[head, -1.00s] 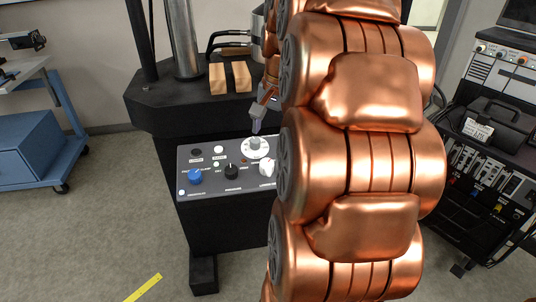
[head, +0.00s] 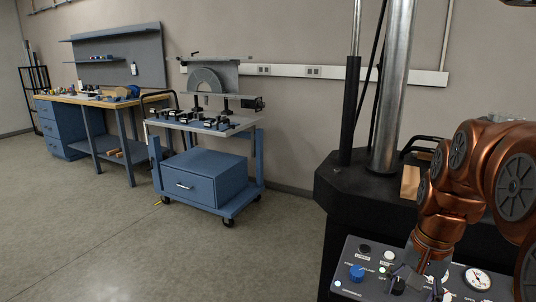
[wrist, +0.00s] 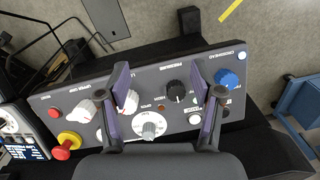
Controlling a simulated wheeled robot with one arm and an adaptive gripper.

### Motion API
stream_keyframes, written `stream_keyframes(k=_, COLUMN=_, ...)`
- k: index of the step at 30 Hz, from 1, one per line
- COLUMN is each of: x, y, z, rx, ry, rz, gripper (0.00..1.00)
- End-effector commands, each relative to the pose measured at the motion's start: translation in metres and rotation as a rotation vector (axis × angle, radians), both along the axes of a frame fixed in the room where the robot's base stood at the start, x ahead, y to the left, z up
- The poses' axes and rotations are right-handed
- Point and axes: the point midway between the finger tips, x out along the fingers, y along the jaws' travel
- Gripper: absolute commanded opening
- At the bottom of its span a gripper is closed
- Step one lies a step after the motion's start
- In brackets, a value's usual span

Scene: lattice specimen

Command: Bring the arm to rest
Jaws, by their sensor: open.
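My gripper (head: 408,277) is at the lower right of the head view, over the control panel (head: 345,291). My copper arm comes in from the right edge behind it. In the wrist view my gripper (wrist: 166,98) is open, its two purple-grey fingers apart with nothing between them. The panel (wrist: 200,65) lies beyond the fingers, with a black knob (wrist: 176,92), a blue knob (wrist: 229,79) and a white dial (wrist: 149,127). The black knob and the dial appear between the fingers in the picture. Whether a finger touches the panel I cannot tell.
A black machine base (head: 338,185) with a steel column (head: 392,90) stands behind the panel. A wooden block (head: 410,183) is on it, close to my arm. A blue cart (head: 190,181) and a workbench (head: 98,101) stand left. The floor (head: 150,250) between is open.

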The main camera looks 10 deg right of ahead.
Motion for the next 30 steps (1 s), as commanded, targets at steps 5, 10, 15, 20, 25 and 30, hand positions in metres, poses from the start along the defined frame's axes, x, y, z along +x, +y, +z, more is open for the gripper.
stream_keyframes(k=5, x=-0.027, y=0.064, z=-0.029, rx=0.013, ry=0.069, rz=0.25, gripper=0.66)
stream_keyframes(k=10, x=-0.064, y=0.108, z=-0.055, rx=0.021, ry=0.135, rz=0.471, gripper=0.66)
stream_keyframes(k=15, x=-0.098, y=0.133, z=-0.074, rx=0.025, ry=0.183, rz=0.637, gripper=0.66)
stream_keyframes(k=20, x=-0.123, y=0.146, z=-0.088, rx=0.029, ry=0.219, rz=0.753, gripper=0.66)
stream_keyframes(k=25, x=-0.149, y=0.156, z=-0.1, rx=0.033, ry=0.253, rz=0.862, gripper=0.66)
stream_keyframes(k=30, x=-0.145, y=0.155, z=-0.067, rx=0.028, ry=0.239, rz=0.849, gripper=0.66)
